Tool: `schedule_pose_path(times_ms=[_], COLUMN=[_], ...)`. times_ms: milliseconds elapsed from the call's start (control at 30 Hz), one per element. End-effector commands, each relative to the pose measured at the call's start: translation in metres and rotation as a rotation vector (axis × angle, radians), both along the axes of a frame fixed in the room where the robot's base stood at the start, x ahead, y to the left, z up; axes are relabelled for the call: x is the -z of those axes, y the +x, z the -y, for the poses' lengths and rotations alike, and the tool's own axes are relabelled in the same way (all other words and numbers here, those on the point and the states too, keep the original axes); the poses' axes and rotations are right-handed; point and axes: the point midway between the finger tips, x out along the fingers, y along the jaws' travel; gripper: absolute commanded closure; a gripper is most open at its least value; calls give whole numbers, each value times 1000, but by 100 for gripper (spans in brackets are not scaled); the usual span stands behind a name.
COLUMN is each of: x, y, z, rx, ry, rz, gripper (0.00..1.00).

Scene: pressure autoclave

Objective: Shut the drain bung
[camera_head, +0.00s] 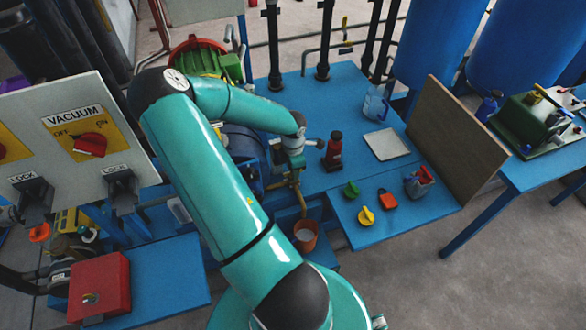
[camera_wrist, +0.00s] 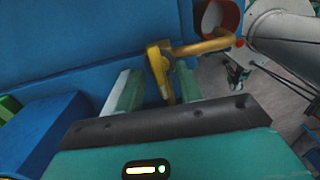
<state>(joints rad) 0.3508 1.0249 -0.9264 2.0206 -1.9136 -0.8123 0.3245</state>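A yellow drain fitting (camera_wrist: 158,62) stands between the two fingers of my gripper (camera_wrist: 155,92) in the wrist view. It has an upright body and a brass pipe (camera_wrist: 205,45) running right from its top. I take it for the drain bung, but its exact shape is unclear. The fingers are apart on either side of it, and I cannot see them pressing on it. In the head view my gripper (camera_head: 296,148) is over the blue bench's front edge, and the brass drain pipe (camera_head: 299,192) hangs below it.
An orange bucket (camera_head: 306,240) stands below the pipe. Green (camera_head: 351,188), yellow (camera_head: 366,216) and red (camera_head: 388,200) knobs lie on the lower blue shelf. A vacuum panel (camera_head: 75,150) stands left. A grey cylinder (camera_wrist: 285,45) is close right.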

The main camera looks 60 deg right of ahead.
Motion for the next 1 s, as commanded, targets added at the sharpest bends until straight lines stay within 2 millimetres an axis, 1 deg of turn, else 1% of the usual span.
schedule_pose_path(times_ms=[133, 267, 367, 600, 700, 833, 900, 1000], x=[-3, -16, -35, -90, -110, -128, -134, -138], y=[0, 1, 1, 1, 1, 1, 0, 0], z=[0, 0, 0, 0, 0, 0, 0, 0], rx=[-1, -2, -2, -2, -2, -2, -1, -1], ry=[-1, -1, -2, -3, -2, -1, -1, 0], rz=[1, 1, 2, 4, 4, 2, 1, 0], gripper=[64, 64, 64, 64, 64, 64, 64, 64])
